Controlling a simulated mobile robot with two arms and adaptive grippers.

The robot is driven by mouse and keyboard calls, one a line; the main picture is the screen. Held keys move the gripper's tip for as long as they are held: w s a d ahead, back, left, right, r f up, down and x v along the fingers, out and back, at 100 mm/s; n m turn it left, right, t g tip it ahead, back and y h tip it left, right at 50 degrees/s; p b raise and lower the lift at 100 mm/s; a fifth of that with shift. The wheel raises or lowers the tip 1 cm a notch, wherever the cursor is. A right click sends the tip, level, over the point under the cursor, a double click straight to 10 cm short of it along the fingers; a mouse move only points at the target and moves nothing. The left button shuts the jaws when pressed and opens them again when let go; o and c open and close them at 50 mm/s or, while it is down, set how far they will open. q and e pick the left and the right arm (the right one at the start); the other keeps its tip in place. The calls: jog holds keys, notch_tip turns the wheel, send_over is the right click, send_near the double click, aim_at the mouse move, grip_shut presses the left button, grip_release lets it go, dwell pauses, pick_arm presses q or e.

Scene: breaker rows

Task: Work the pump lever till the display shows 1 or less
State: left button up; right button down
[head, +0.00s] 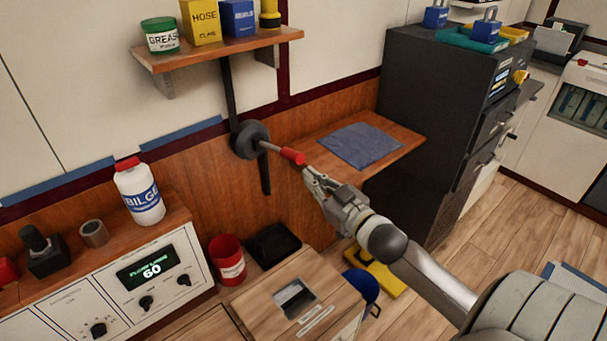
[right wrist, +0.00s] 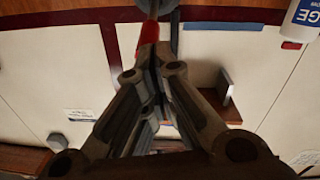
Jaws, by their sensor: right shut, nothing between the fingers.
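The pump lever (head: 277,150) is a metal rod with a red grip at its end, coming out of a dark round hub (head: 250,139) on the wall. The display (head: 148,268) on the white panel at the lower left reads 60. My right gripper (head: 308,172) is shut and empty, its fingertips right by the lever's red end. In the right wrist view the red grip (right wrist: 149,32) lies just ahead of the fingers; whether they touch cannot be told. My left gripper is not in view.
A wooden shelf (head: 225,48) with a grease tin and boxes hangs above the lever. A blue cloth (head: 360,145) lies on the wooden ledge beside it. A dark cabinet (head: 425,110) stands to the right. A bilge bottle (head: 140,192) stands on the left counter.

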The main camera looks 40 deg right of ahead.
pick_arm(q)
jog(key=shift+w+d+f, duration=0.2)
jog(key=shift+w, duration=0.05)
pick_arm(e)
jog(key=shift+s+r, duration=0.15)
jog(key=shift+s, duration=1)
jog(key=shift+s+r, duration=0.1)
jog(key=shift+s, duration=1.05)
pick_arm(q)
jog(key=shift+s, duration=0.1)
